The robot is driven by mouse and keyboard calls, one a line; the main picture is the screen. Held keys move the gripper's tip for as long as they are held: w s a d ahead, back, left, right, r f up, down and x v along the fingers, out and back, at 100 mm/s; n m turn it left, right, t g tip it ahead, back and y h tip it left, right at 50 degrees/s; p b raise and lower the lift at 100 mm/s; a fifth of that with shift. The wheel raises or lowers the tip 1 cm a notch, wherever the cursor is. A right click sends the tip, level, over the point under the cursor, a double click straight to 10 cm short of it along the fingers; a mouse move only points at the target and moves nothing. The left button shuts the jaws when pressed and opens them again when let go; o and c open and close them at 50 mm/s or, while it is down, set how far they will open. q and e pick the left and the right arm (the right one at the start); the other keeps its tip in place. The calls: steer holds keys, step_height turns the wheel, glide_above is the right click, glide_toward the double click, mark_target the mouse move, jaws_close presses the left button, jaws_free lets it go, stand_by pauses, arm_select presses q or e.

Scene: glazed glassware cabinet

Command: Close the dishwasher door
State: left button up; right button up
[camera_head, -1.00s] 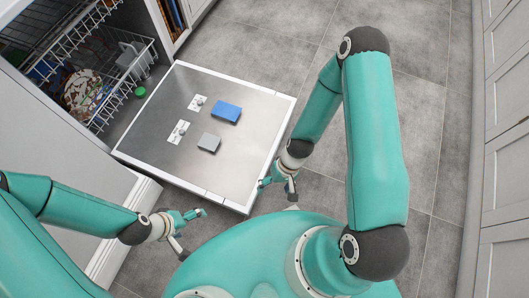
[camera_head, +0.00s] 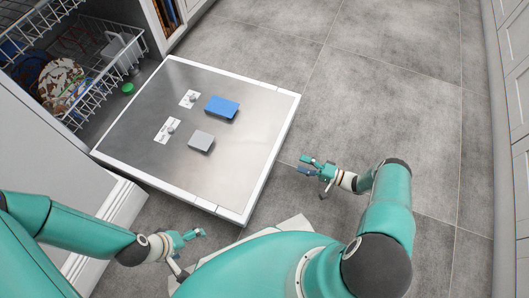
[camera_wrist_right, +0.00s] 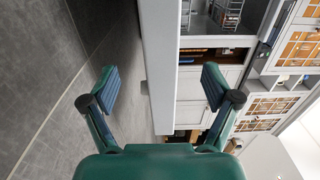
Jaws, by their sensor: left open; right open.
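The dishwasher door (camera_head: 232,160) lies folded down and open, its steel inner face up, in the head view. It bears a blue block, a grey block and two small white fittings. My right gripper (camera_head: 308,164) is open and empty, just to the right of the door's right edge and apart from it in the head view. In the right wrist view its spread fingers (camera_wrist_right: 157,90) have the door's pale edge (camera_wrist_right: 160,65) between them, farther off. My left gripper (camera_head: 192,250) is open and empty near the door's lower left side. The door's underside is hidden in the head view.
The dishwasher's racks (camera_head: 95,85) hold dishes at the upper left, with a green round item (camera_head: 127,88) near the hinge side. A white cabinet front (camera_head: 50,160) stands at the left. Grey tiled floor (camera_head: 400,90) is clear to the right, up to white cabinets (camera_head: 515,110).

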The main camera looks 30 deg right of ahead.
steer(key=b+x, duration=0.2)
steer(key=x, duration=1.3)
steer(key=shift+s+a, duration=0.1)
steer(key=shift+a, duration=0.05)
